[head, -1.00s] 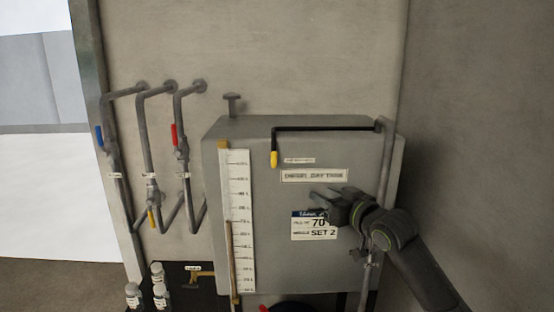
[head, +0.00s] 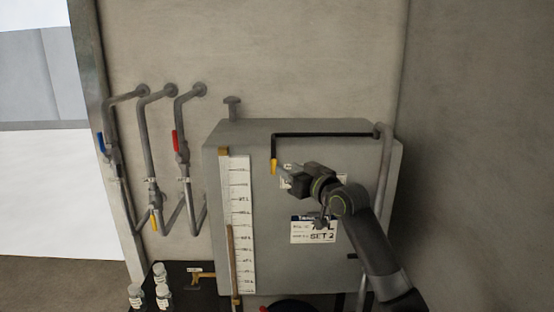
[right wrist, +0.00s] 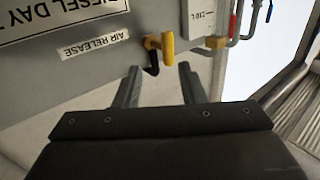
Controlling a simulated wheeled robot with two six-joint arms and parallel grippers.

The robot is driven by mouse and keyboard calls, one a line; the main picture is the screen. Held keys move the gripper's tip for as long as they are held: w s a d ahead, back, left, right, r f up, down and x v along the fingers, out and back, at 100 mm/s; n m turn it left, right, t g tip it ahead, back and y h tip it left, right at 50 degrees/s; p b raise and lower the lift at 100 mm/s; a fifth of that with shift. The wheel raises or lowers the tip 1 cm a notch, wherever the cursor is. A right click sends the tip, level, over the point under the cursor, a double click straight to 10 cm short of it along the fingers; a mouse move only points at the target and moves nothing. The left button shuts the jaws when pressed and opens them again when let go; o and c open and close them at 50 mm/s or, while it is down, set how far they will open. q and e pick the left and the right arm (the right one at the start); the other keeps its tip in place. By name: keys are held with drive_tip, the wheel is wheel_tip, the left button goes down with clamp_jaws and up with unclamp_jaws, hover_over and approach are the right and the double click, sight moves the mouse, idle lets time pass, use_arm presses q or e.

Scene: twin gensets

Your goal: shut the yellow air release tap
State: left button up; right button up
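The yellow air release tap (head: 274,167) hangs at the end of a thin black pipe on the front of the grey day tank (head: 340,262). In the right wrist view the yellow tap (right wrist: 167,48) lies just beyond the fingertips, beside the AIR RELEASE label (right wrist: 93,44). My right gripper (head: 285,175) is just right of the tap in the head view. In the right wrist view the right gripper (right wrist: 159,74) is open, with nothing between its two fingers. It appears apart from the tap. My left gripper is not in view.
A white level gauge (head: 239,220) runs down the tank's left side. Left of it are pipes with a blue handle (head: 101,142), a red handle (head: 176,141) and another yellow handle (head: 154,224). A vertical pipe (head: 387,165) stands at the tank's right.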

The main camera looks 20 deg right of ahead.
sight(274, 164)
drive_tip(key=shift+p+x, duration=0.8)
drive_tip(key=shift+x, duration=2.4)
drive_tip(key=c, duration=0.6)
